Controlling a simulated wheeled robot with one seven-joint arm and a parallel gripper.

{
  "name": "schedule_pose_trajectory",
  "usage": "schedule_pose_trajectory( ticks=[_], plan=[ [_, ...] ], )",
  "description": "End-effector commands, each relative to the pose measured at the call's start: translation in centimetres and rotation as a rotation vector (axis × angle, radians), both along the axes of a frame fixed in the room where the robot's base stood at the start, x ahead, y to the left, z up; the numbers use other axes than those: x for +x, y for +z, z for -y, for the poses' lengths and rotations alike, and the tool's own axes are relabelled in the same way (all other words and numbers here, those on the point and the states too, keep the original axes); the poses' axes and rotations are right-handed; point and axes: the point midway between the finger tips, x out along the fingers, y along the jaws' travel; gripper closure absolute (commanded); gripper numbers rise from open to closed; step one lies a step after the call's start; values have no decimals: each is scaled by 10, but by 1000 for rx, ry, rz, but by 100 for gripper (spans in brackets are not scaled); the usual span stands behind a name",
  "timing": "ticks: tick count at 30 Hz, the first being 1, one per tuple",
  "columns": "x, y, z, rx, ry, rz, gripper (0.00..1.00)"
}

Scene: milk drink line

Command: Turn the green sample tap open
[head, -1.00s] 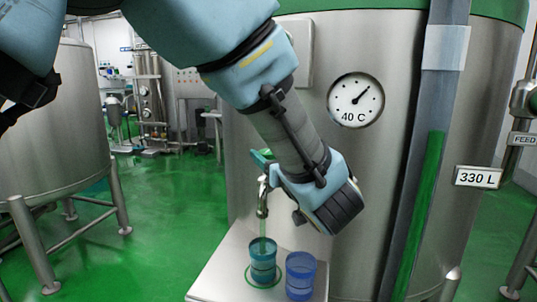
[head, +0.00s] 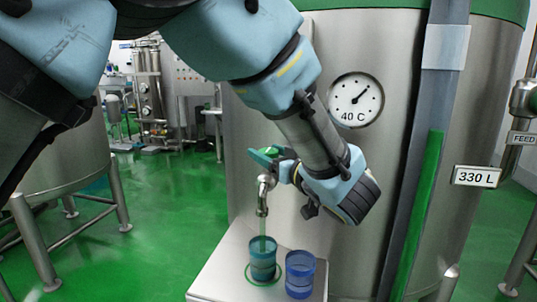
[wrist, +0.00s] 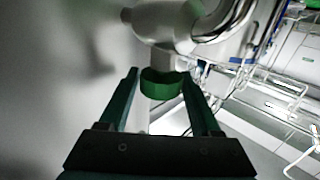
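The sample tap (head: 263,192) is a metal spout on the tank front. Its green handle (head: 264,155) sits on top and points to the left in the head view. A thin greenish stream runs from the spout into a clear teal cup (head: 263,268) below. My gripper (wrist: 160,76) is open in the wrist view, with dark green fingers on either side of the green handle (wrist: 162,86). A small gap shows at the left finger; whether the right finger touches is unclear. In the head view my wrist hides most of the fingers, right of the tap.
A blue cup (head: 299,276) stands right of the teal cup on a pale shelf (head: 222,278). The tank (head: 400,60) carries a 40 C dial (head: 355,101) and a level gauge (head: 418,200). Another tank (head: 60,160) stands at left, with open green floor between.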

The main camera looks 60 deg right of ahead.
Motion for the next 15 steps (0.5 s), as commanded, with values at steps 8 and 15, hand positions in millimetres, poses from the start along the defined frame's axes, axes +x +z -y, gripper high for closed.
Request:
schedule_pose_trajectory(
  ticks=[8,15],
  plan=[
    [0,-2,0,3,0,-1,15],
    [-6,-3,-3,3,-2,-2,15]
  ],
)
